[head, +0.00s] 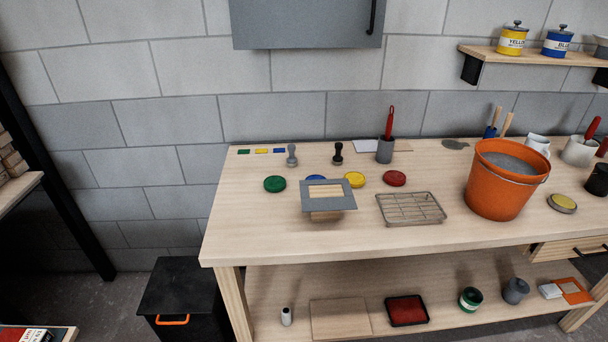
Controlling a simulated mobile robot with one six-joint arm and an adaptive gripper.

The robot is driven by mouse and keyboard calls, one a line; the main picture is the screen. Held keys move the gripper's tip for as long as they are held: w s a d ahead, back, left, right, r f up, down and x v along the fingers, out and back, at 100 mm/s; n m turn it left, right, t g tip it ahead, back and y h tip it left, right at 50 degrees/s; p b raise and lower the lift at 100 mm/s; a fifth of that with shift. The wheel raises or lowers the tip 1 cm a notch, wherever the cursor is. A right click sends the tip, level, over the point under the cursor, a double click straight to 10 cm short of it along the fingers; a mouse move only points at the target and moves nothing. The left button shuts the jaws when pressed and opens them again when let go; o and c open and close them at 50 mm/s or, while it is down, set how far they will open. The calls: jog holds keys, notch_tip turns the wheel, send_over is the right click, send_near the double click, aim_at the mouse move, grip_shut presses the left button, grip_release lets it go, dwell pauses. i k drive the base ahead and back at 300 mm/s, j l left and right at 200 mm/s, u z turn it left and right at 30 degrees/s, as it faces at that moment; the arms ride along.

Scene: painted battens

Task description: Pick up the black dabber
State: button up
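The black dabber (338,153) stands upright on the wooden workbench (250,227), towards its back edge. It has a round knob on top and a wider foot. A similar grey dabber (291,155) stands to its left. A grey cup (385,150) holding a red-handled tool stands to its right. My gripper is not in view.
Green (275,184), yellow (355,179) and red (394,178) round pads lie in front, with a blue one partly hidden by a grey frame (328,195). A wire rack (410,208) and orange bucket (504,180) stand right. A grey cabinet (306,24) hangs above.

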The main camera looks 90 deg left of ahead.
aim_at(337, 160)
jog(key=k+j+u, duration=0.1)
jog(key=u, duration=0.3)
jog(key=k+j+u, duration=0.2)
jog(key=u, duration=0.25)
jog(key=k+j+u, duration=0.15)
jog(key=u, duration=0.25)
jog(key=j+u, duration=0.1)
jog(key=u, duration=1.35)
